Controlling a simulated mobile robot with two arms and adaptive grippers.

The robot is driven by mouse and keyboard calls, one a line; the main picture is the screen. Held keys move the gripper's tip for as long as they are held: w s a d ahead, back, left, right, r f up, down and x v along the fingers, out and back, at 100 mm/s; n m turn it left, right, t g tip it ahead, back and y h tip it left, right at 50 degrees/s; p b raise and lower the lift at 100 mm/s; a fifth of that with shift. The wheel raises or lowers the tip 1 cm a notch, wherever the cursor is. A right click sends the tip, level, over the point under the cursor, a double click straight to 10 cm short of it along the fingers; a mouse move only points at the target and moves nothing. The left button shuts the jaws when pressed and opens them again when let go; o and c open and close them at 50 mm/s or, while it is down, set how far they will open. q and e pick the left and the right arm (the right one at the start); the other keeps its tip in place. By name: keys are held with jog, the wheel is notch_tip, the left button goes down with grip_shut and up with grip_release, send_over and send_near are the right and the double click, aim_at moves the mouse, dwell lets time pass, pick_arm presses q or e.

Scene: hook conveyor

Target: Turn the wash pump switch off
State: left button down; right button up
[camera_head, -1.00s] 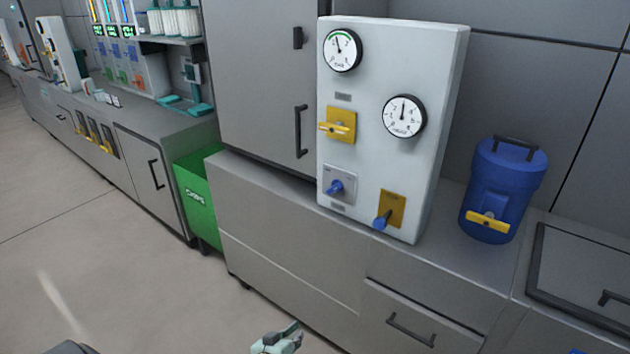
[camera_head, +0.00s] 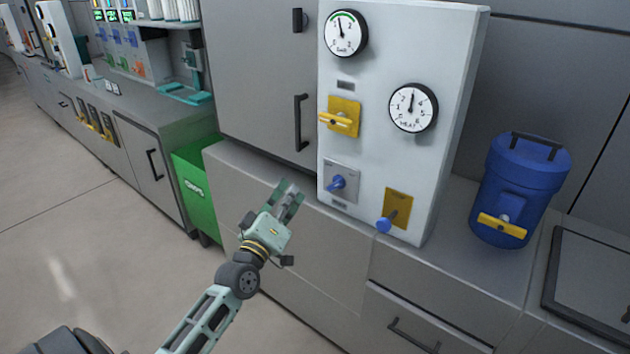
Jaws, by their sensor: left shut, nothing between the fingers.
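A white control panel (camera_head: 440,60) stands on the grey counter, with two round gauges, a yellow handle (camera_head: 341,117), a blue knob on a grey plate (camera_head: 339,183) and a blue-tipped lever on a yellow plate (camera_head: 395,212). The labels are too small to read, so I cannot tell which is the wash pump switch. My left gripper (camera_head: 288,197) is shut and empty, in front of the cabinet, to the left of and slightly below the blue knob, apart from the panel. My right gripper is not in view.
A blue canister (camera_head: 522,185) with a yellow tap stands on the counter right of the panel. A green bin (camera_head: 198,190) stands between the cabinets at left. A tall grey cabinet (camera_head: 255,70) borders the panel. The floor at left is clear.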

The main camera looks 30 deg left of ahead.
aim_at(336, 184)
pick_arm(q)
jog(key=x, duration=1)
jog(key=shift+d+f+p, duration=0.4)
jog(key=shift+d+f, duration=1)
jog(key=shift+f, duration=0.15)
jog(key=shift+a+f+n+g+y+p, duration=0.15)
jog(key=shift+f+n+g+y+p, duration=0.1)
jog(key=shift+n+p, duration=0.45)
jog(key=shift+a+f+n+g+y+p, duration=0.15)
jog(key=shift+n+g+y+p, duration=0.2)
jog(key=shift+n, duration=0.65)
jog(key=shift+s+d+f+n+g+h+p, duration=0.1)
jog(key=shift+d+f+n+g+h+p, duration=0.45)
jog(key=shift+n+p, duration=1.65)
jog(key=shift+w+d+f+n+g+h+p, duration=0.1)
jog(key=shift+f+n+g+p, duration=0.85)
jog(key=shift+n+p, duration=1.2)
jog(key=shift+s+d+f+n+g+h+p, duration=0.2)
jog(key=shift+f+n+g+p, duration=0.55)
jog(key=shift+n+p, duration=1.45)
jog(key=shift+w+d+f+n, duration=0.15)
jog(key=shift+f+n, duration=0.1)
jog(key=shift+n, duration=0.4)
